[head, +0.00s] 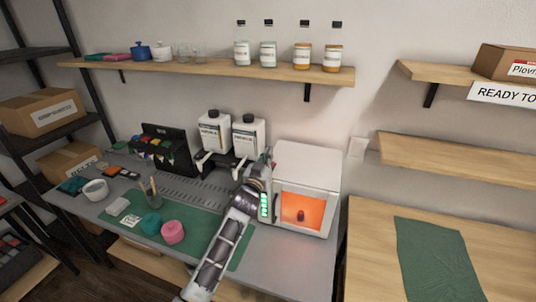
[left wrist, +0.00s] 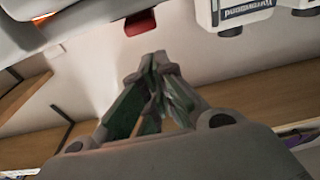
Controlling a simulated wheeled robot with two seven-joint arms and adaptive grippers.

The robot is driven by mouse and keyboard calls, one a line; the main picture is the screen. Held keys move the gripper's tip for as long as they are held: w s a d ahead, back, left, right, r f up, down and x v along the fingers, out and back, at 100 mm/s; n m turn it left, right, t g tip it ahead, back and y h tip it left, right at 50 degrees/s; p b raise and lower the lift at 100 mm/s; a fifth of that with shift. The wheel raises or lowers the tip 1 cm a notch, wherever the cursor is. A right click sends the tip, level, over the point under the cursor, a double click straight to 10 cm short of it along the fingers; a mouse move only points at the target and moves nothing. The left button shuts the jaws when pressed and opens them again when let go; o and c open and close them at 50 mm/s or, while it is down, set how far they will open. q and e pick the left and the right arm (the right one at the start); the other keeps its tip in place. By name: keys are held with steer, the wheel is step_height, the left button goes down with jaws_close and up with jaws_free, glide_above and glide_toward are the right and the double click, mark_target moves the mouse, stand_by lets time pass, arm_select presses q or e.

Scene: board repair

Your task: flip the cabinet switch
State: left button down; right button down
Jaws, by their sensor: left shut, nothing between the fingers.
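The white cabinet (head: 308,160) stands at the right end of the grey bench, its front opening glowing orange with a small dark red object (head: 300,215) inside. My left gripper (head: 268,154) is upright beside the cabinet's left side, near its top edge. In the left wrist view its fingers (left wrist: 160,62) are shut with nothing between them. A small red piece (left wrist: 140,22) shows just beyond the fingertips, apart from them in the picture; I cannot tell whether it is the switch. My arm hides part of the cabinet's left side. My right gripper is not in view.
Two white dispensers (head: 248,136) stand left of the gripper; bottles line the shelf (head: 200,68) above. A white wall plate (head: 357,147) is right of the cabinet.

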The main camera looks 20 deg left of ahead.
arm_select(q)
steer(key=shift+s+f, duration=0.25)
steer(key=shift+f, duration=0.85)
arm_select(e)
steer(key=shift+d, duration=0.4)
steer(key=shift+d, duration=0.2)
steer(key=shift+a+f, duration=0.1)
